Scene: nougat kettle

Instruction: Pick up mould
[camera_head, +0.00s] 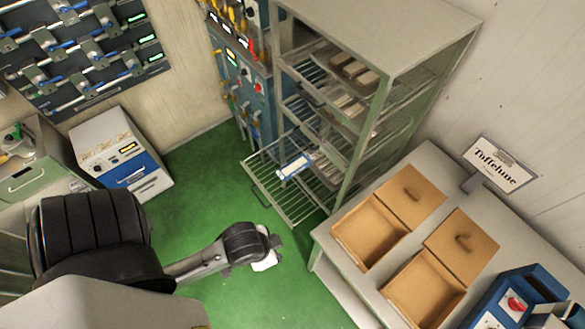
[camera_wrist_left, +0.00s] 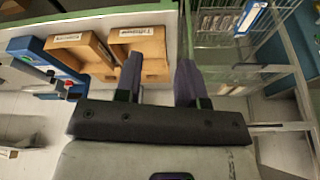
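My left gripper (camera_head: 266,257) hangs over the green floor, left of the table and below the pulled-out rack shelf in the head view. In the left wrist view the two fingers of this gripper (camera_wrist_left: 158,68) stand apart with nothing between them. A blue-and-white rectangular piece (camera_head: 295,166) lies on the pulled-out wire shelf (camera_head: 290,198); it also shows at the top right of the left wrist view (camera_wrist_left: 251,16). I cannot tell for sure whether this piece is the mould. The gripper is well apart from it. My right gripper is not in view.
A tall rack (camera_head: 390,60) holds trays of bars. The table (camera_head: 325,245) carries open wooden boxes (camera_head: 368,232) with lids, a blue device (camera_head: 515,300) and a sign (camera_head: 497,165). A white-and-blue cabinet (camera_head: 120,150) stands left. The green floor (camera_head: 205,190) between is clear.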

